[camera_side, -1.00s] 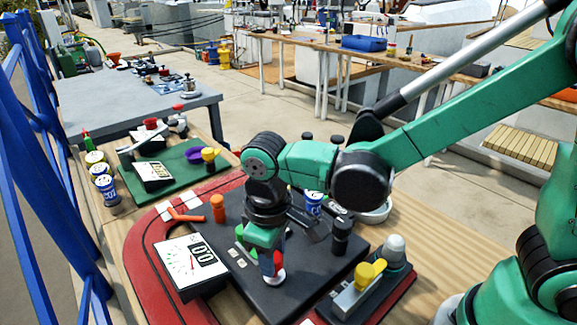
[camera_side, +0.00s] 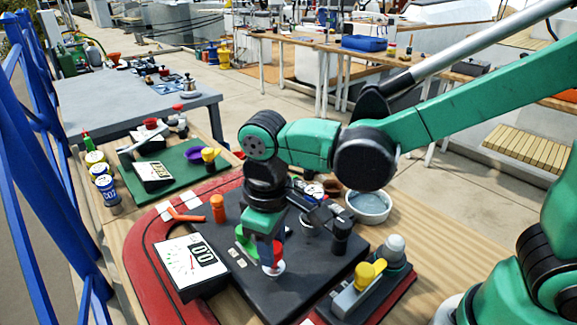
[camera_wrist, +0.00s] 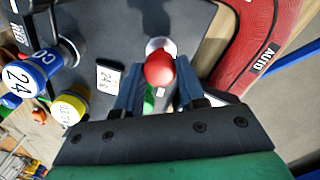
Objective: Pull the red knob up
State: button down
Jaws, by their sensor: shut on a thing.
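The red knob (camera_side: 277,250) is round, with a pale disc (camera_side: 273,268) below it, over the dark panel (camera_side: 305,275). In the wrist view the red knob (camera_wrist: 159,68) sits at the fingertips, with a pale rim behind it. My gripper (camera_side: 266,247) points down and is shut on the knob; its fingers partly hide the knob in the side view. In the wrist view the two blue-grey fingers of my gripper (camera_wrist: 158,88) flank the knob. The knob's stem is hidden.
A white gauge box (camera_side: 192,262) stands left of the panel, near an orange post (camera_side: 218,208). A black post (camera_side: 341,235) and a yellow lever (camera_side: 368,274) stand to the right. A white bowl (camera_side: 369,207) is behind.

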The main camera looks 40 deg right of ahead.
jog(key=shift+c, duration=2.4)
grip_release()
jog(key=shift+r, duration=0.1)
jog(key=shift+a+r, duration=0.1)
jog(key=shift+r, duration=2.65)
jog(key=s+d+m+t, duration=0.1)
jog(key=d+m+t, duration=0.4)
jog(key=d, duration=0.9)
jog(key=shift+s+f+t, duration=0.15)
jog(key=shift+f+t, duration=0.2)
jog(key=shift+t, duration=0.65)
